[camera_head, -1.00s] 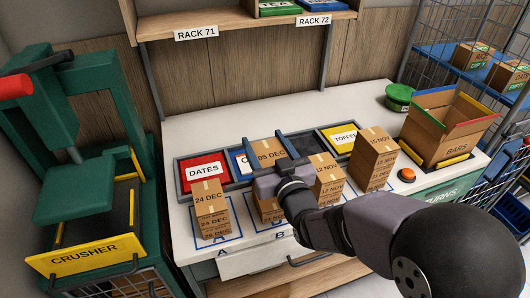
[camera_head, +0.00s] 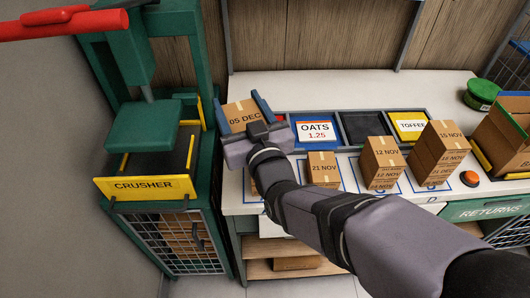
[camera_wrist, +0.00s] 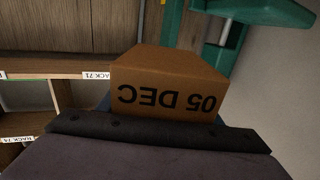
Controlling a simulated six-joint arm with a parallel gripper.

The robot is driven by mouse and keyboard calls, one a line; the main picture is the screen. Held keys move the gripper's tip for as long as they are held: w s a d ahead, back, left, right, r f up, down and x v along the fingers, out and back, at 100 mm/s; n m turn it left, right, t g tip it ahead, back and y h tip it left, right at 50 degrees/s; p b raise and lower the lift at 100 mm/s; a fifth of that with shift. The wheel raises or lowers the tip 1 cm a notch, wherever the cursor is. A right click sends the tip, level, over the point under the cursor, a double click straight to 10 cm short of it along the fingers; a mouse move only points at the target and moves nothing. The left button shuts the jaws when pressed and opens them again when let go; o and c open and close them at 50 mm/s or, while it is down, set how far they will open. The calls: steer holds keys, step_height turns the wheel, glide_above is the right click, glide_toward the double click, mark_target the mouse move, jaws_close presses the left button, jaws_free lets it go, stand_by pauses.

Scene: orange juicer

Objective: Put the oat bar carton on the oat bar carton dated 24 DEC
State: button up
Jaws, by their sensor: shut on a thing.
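My gripper (camera_head: 241,108) is shut on an oat bar carton marked 05 DEC (camera_head: 243,118), with a blue finger on each side of it. The carton is held up above the left end of the white counter. In the wrist view the same carton (camera_wrist: 168,92) shows its date upside down. The stack with the carton dated 24 DEC is mostly or wholly hidden behind my gripper and forearm; its date cannot be read now. The gap between the held carton and that stack cannot be told.
The green crusher (camera_head: 145,130) stands close to the left of the held carton. Right of my arm stand a 21 NOV carton (camera_head: 322,168), a 12 NOV stack (camera_head: 382,160) and a 15 NOV stack (camera_head: 437,150). Behind them are an OATS tray (camera_head: 316,131) and a TOFFEE tray (camera_head: 408,127).

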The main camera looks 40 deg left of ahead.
steer(key=shift+a+r+t, duration=0.25)
steer(key=shift+r+t, duration=0.05)
steer(key=shift+r, duration=0.2)
steer(key=w+d+m+t+h, duration=0.3)
steer(key=w+m+t, duration=0.1)
steer(key=w, duration=0.2)
steer(key=shift+s+a+f+p, duration=0.1)
steer(key=shift+f+p, duration=0.15)
steer(key=shift+f, duration=1.45)
steer(key=shift+w+a+f+p, duration=0.1)
steer(key=shift+f+p, duration=0.2)
steer(key=shift+f, duration=1.45)
steer(key=shift+s+a+f+p, duration=0.1)
steer(key=shift+f+p, duration=0.15)
steer(key=shift+f, duration=1.55)
steer(key=shift+f, duration=0.25)
steer(key=o, duration=1.2)
steer(key=shift+r, duration=0.2)
